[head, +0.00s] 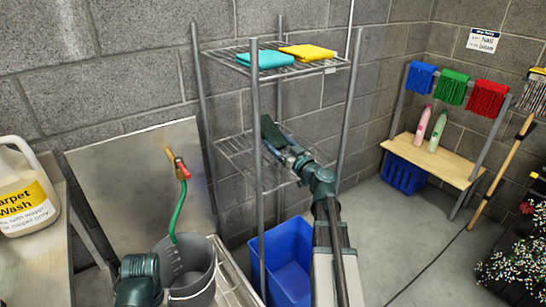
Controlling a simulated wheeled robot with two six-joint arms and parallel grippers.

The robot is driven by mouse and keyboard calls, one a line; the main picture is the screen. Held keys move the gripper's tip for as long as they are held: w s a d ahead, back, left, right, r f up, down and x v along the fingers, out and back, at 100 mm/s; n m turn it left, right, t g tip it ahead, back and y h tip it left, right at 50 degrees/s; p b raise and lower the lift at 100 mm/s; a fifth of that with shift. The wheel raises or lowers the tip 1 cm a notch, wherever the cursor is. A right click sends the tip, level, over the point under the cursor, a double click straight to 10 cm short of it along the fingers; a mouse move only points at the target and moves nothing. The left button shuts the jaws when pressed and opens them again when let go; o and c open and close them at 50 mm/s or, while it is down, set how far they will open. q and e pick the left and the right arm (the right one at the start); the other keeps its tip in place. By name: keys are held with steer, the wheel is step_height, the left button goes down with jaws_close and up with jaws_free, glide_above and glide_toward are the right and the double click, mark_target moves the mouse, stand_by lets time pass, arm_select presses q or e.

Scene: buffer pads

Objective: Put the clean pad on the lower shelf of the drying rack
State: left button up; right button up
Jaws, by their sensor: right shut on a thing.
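The metal drying rack (255,200) stands at the middle against the block wall. Its lower wire shelf (236,152) looks bare apart from where my arm covers it. My right gripper (279,141) reaches to this shelf and is shut on a dark green pad (269,129). The pad is tilted, at the level of the lower shelf behind a front post. I cannot tell whether it touches the wires. My left gripper is out of view; only part of that arm shows at bottom left.
A teal cloth (264,59) and a yellow cloth (307,52) lie on the upper shelf (232,52). A blue bin (290,262) stands below the rack, a grey bucket (203,292) to its left. A bench with bottles (432,157) stands right. Floor between is clear.

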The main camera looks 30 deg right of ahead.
mark_target(278, 174)
steer(key=shift+f+b, duration=4.7)
steer(key=shift+f, duration=0.25)
steer(key=shift+f, duration=0.15)
steer(key=o, duration=1.2)
steer(key=shift+o, duration=0.2)
steer(key=shift+r, duration=0.3)
steer(key=s+f+b, duration=0.1)
steer(key=s, duration=1.1)
steer(key=shift+d+f, duration=0.25)
steer(key=shift+d, duration=0.2)
